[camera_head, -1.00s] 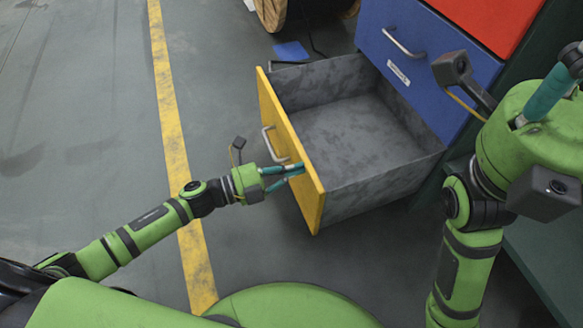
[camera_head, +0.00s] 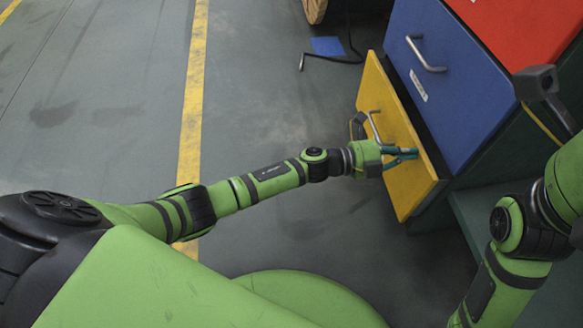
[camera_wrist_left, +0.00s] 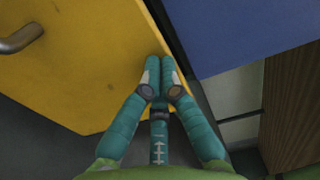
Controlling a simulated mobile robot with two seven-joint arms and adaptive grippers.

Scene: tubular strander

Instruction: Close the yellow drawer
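The yellow drawer (camera_head: 400,130) is nearly flush with its cabinet, with a narrow dark gap along its top edge beside the blue drawer. Its inside is hidden. Its metal handle (camera_head: 374,126) also shows in the left wrist view (camera_wrist_left: 22,36). My left gripper (camera_head: 410,154) is at the yellow front, to the right of the handle and near the front's right edge. In the left wrist view its teal fingers (camera_wrist_left: 160,72) are together with nothing between them, against or very close to the yellow panel. My right gripper is out of view; only part of the right arm shows.
The blue drawer (camera_head: 465,85) and red drawer (camera_head: 520,25) sit shut above the yellow one. A blue sheet (camera_head: 327,46) and a dark cable lie on the floor behind. The floor to the left, with its yellow line (camera_head: 194,90), is clear.

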